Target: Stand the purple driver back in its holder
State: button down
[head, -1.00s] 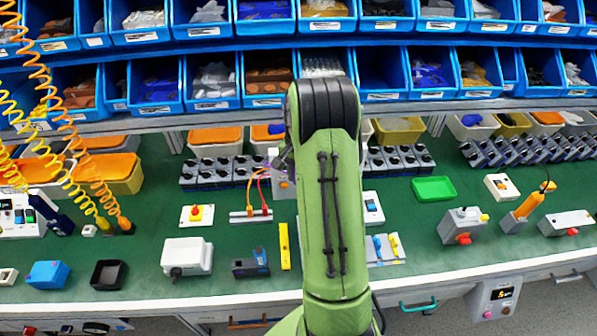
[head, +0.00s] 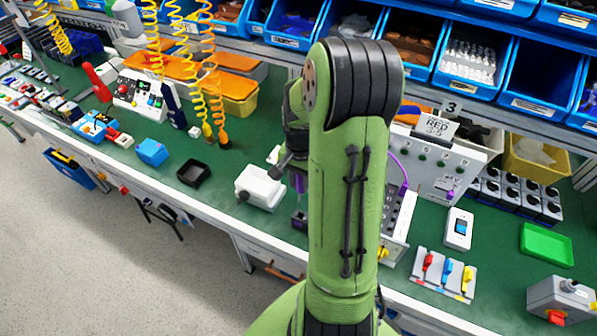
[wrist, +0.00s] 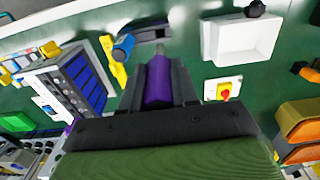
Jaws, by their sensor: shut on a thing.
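The purple driver (wrist: 158,84) is between the two dark fingers of my gripper (wrist: 159,88), which is shut on its handle. Its thin shaft points away from the wrist, toward the bench. In the head view the purple handle (head: 298,183) shows beside my arm, below the wrist. A dark holder (wrist: 150,32) lies ahead of the driver in the wrist view, with a blue-handled tool (wrist: 123,47) at its left end. The holder also shows in the head view (head: 300,219), below the driver and partly hidden by my arm. The driver appears apart from it.
A white box (head: 260,187) stands left of the holder, and a black tray (head: 193,173) is farther left. A yellow bar (wrist: 112,62) lies near the holder. A grey panel (head: 440,165) stands right of my arm.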

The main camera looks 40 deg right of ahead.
aim_at(301, 202)
jog(key=shift+f, duration=0.1)
dwell(0.3)
notch_tip(301, 202, down, 6)
jog(key=b, duration=0.5)
dwell(0.7)
jog(key=shift+f+b, duration=3)
jog(key=shift+f, duration=0.45)
jog(key=c, duration=0.8)
grip_release()
